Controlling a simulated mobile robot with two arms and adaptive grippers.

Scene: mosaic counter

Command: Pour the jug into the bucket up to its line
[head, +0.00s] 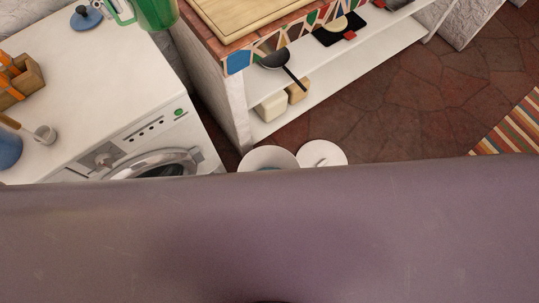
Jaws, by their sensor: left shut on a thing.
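A green see-through jug (156,12) with a green handle shows at the top left, by the far right corner of the white washing machine's top. The top edge of the picture cuts it off, and I cannot tell how full it is. No gripper shows on the visible part of its handle. A white round vessel (268,157), perhaps the bucket, stands on the floor, its lower part hidden by the large purple-grey surface in front. No fill line can be made out. No fingers of either gripper can be made out.
The washing machine (130,85) carries a blue lid (86,18), a wooden box (22,82), a small grey cup (45,134) and a blue object (8,150). A white disc (322,154) is beside the round vessel. A mosaic counter (238,62) has a shelf with pans.

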